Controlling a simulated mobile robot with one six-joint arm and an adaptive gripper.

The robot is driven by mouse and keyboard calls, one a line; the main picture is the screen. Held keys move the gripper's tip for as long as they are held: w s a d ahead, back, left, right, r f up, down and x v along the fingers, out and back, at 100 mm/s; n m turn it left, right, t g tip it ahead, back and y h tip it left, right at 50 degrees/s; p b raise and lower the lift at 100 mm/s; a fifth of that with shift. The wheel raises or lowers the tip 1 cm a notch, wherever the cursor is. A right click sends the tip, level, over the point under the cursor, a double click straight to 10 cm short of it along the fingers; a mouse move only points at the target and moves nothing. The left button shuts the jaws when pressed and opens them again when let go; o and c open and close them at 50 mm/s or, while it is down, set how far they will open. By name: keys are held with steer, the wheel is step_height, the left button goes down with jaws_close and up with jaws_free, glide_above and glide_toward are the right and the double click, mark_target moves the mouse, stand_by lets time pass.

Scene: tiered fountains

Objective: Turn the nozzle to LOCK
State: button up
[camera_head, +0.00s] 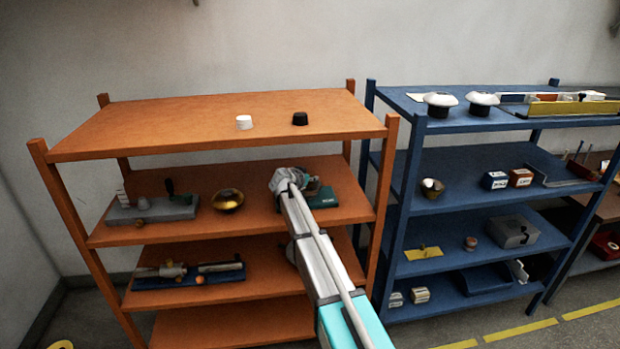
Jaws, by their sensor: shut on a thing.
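My arm reaches up from the lower right to the second shelf of the orange rack. My gripper (289,181) is at the right part of that shelf, over a dark green base (322,198). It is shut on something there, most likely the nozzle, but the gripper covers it. A small rounded part shows just right of the gripper. No LOCK marking can be read in this view, and the nozzle's turn angle cannot be told.
On the orange rack (215,125), a brass bowl (228,200) and a grey block with fittings (150,211) stand left of my gripper. A white cap (244,122) and a black cap (300,119) sit above. The blue rack (455,200) stands close on the right.

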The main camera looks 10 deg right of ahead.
steer(key=m+g+h, duration=0.2)
steer(key=m, duration=0.1)
steer(key=shift+w+g, duration=0.1)
steer(key=shift+g, duration=0.2)
steer(key=shift+m+g+h, duration=0.4)
steer(key=shift+g, duration=0.1)
steer(key=o, duration=1.2)
steer(key=shift+c, duration=0.2)
